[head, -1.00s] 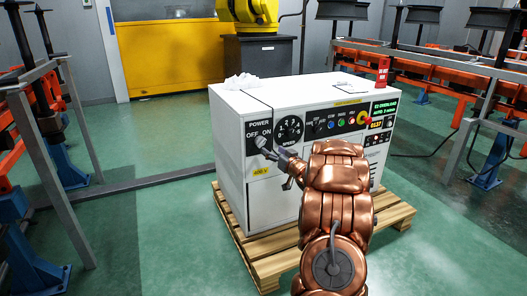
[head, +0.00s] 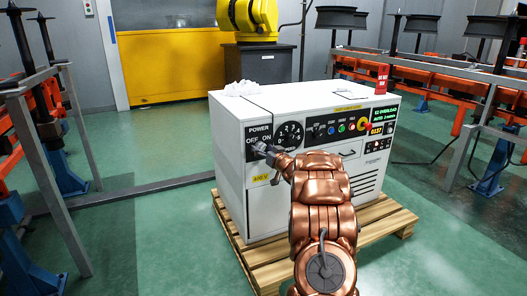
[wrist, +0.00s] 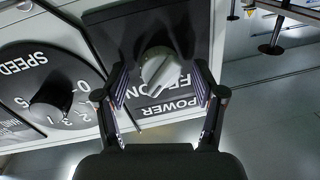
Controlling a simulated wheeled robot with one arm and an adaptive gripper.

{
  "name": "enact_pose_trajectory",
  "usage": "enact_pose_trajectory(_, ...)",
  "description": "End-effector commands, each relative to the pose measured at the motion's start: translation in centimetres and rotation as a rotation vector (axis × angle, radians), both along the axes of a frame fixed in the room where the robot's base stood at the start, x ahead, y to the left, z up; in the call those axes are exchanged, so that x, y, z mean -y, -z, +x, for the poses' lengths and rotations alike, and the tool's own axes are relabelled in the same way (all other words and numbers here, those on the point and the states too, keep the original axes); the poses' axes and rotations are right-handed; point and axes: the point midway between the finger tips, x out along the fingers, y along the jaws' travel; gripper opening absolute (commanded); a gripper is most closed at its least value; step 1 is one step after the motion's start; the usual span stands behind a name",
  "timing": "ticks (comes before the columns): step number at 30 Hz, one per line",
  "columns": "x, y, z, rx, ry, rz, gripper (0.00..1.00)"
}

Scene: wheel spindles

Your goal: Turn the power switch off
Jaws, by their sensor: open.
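The power switch is a light grey rotary knob (wrist: 159,70) on a dark panel marked POWER, OFF and ON. The wrist view shows this panel upside down, with the knob between my two fingers. My gripper (wrist: 161,88) is open, one finger on each side of the knob, with visible gaps and no clear contact. In the head view my gripper (head: 262,149) is at the power panel (head: 258,134), just below the OFF and ON labels, and hides most of the knob. The knob's exact pointing direction is hard to tell.
The white control cabinet (head: 231,180) stands on a wooden pallet (head: 384,225). A black speed dial (wrist: 48,103) lies close beside the power panel. Several buttons and a red knob (head: 366,128) are farther right.

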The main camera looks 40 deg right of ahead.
Motion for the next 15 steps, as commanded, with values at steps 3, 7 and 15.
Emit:
enact_pose_trajectory(3,0.0,0.02,-0.01,0.0,0.0,0.001,0.69)
enact_pose_trajectory(7,0.01,0.04,-0.02,-0.001,0.0,0.001,0.6)
enact_pose_trajectory(15,0.01,0.06,-0.04,-0.001,0.001,0.001,0.31)
